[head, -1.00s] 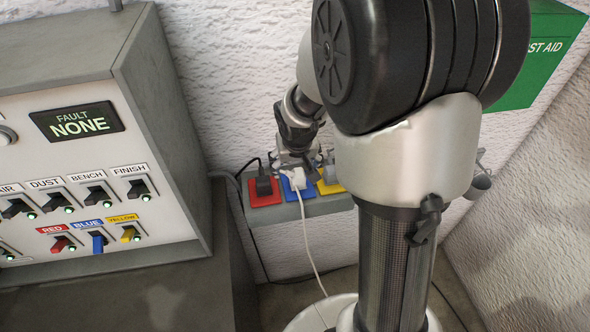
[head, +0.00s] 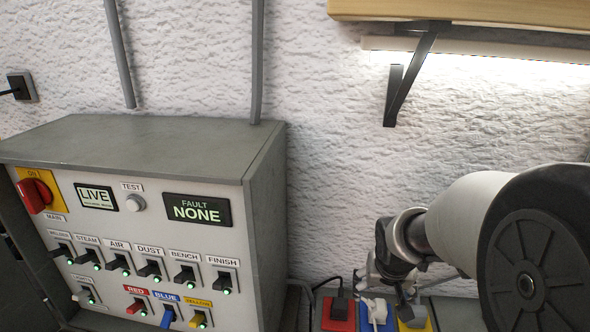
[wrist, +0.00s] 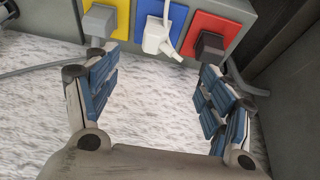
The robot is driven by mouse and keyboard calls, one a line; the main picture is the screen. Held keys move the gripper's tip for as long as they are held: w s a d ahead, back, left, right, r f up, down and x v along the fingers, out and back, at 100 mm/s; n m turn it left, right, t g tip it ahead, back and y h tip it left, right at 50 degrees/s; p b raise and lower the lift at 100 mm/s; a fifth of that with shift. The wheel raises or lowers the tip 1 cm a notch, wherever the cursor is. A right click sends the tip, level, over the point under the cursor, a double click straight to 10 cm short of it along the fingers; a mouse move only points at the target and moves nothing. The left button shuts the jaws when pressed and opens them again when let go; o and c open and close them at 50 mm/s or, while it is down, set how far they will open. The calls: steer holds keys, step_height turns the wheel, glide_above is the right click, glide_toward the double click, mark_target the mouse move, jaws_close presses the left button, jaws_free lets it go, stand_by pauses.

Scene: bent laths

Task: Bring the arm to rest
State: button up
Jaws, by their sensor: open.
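My gripper (head: 392,282) is near the outlet strip at the lower right of the head view, partly covering the plugs there. In the wrist view my gripper (wrist: 160,82) is open, its blue-padded fingers apart with only white wall between them. Beyond the fingertips are a yellow outlet (wrist: 121,20) with a grey plug (wrist: 99,21), a blue outlet (wrist: 177,14) with a white plug (wrist: 156,37), and a red outlet (wrist: 229,27) with a dark plug (wrist: 209,46). The fingers hold no plug.
A grey control cabinet (head: 264,190) stands left of my arm; its displays read LIVE and FAULT NONE. A wooden shelf (head: 470,10) on a black bracket (head: 408,75) juts out above. Cables hang from the plugs. The wall between cabinet and shelf is bare.

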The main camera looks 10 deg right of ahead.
steer(key=s+a+r+n+b, duration=0.1)
steer(key=s+a+r, duration=0.1)
steer(key=s, duration=0.5)
steer(key=s+a+r+n+y+b, duration=0.1)
steer(key=s+a+r+b, duration=0.1)
steer(key=s+a, duration=0.3)
steer(key=s+a+r+n+b, duration=0.1)
steer(key=s+a, duration=0.3)
steer(key=s, duration=0.6)
steer(key=shift+a+r+t+y, duration=0.15)
steer(key=shift+r+t+y, duration=0.15)
steer(key=shift+r+y, duration=0.15)
steer(key=shift+w, duration=0.1)
